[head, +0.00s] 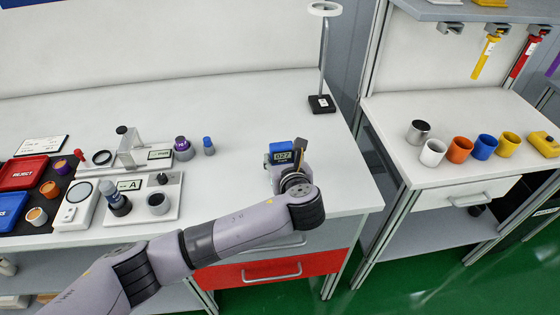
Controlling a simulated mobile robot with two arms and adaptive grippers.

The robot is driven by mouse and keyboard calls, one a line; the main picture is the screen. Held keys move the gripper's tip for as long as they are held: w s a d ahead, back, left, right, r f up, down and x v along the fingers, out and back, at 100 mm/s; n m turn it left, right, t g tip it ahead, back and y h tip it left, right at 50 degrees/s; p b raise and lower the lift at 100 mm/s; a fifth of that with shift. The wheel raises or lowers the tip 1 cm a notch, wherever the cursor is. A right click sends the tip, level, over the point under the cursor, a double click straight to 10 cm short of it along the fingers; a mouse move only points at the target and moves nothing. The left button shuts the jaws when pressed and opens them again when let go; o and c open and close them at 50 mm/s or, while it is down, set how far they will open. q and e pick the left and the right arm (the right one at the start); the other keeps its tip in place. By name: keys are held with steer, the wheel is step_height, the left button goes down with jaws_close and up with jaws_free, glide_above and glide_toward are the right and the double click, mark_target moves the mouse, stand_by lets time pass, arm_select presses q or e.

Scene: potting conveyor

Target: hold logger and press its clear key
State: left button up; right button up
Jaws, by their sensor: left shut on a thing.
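The logger (280,154) is a small blue device with a dark display that seems to read 027. It is near the right end of the white bench top. My left gripper (287,170) is at the logger from the near side and is shut on it. The gripper and wrist cover the logger's lower part. I cannot make out a clear key at this size. Whether the logger touches the bench or is held just above it, I cannot tell. My right gripper is not in view.
A black-based lamp (321,104) stands behind, right of the logger. Several cups stand on the right-hand bench (400,118). The bench around the logger is clear.

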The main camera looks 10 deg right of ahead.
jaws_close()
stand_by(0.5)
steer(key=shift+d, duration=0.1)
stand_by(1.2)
